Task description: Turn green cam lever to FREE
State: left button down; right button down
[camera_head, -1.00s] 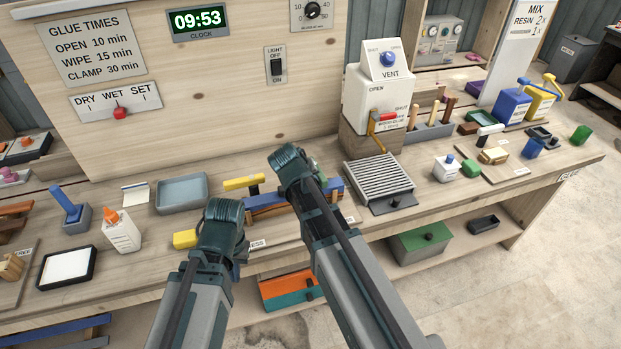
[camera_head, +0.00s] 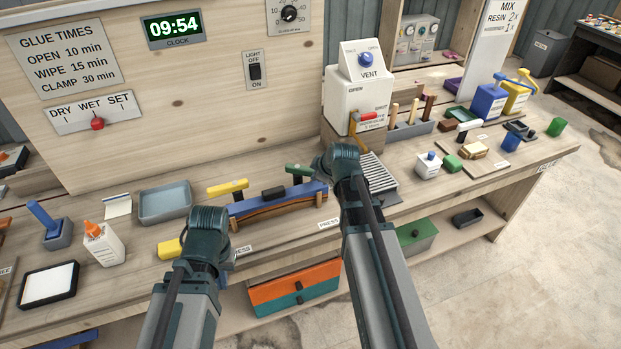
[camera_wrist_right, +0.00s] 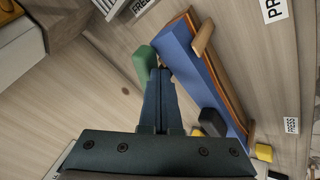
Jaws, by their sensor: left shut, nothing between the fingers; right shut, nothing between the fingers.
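The green cam lever (camera_head: 299,169) shows at the right end of the blue press bar (camera_head: 280,198), which lies along a curved wooden strip (camera_head: 278,207). The lever's green block (camera_wrist_right: 145,63) is also in the right wrist view. My right gripper (camera_wrist_right: 160,72) is shut and empty, with its tips right beside that block; I cannot tell whether they touch. My left gripper (camera_head: 209,222) is shut and empty, in front of the bar's left end, fingers mostly hidden.
A yellow block (camera_head: 169,249) lies left of my left wrist. A ribbed grey plate (camera_head: 378,175) and the white vent box (camera_head: 357,95) are behind and right of my right wrist.

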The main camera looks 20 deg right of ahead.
jog(key=d+n+y, duration=0.1)
jog(key=w+n, duration=0.1)
jog(key=w+d+n+y, duration=0.1)
jog(key=n, duration=0.1)
jog(key=shift+w+d+g+y, duration=0.15)
jog(key=shift+d+g+y, duration=0.15)
jog(key=shift+g, duration=0.1)
jog(key=shift+w+d, duration=0.4)
jog(key=shift+w, duration=0.25)
jog(key=shift+w+d, duration=0.1)
jog(key=shift+w, duration=0.05)
pick_arm(q)
jog(key=shift+r, duration=0.1)
pick_arm(e)
jog(key=shift+r, duration=0.1)
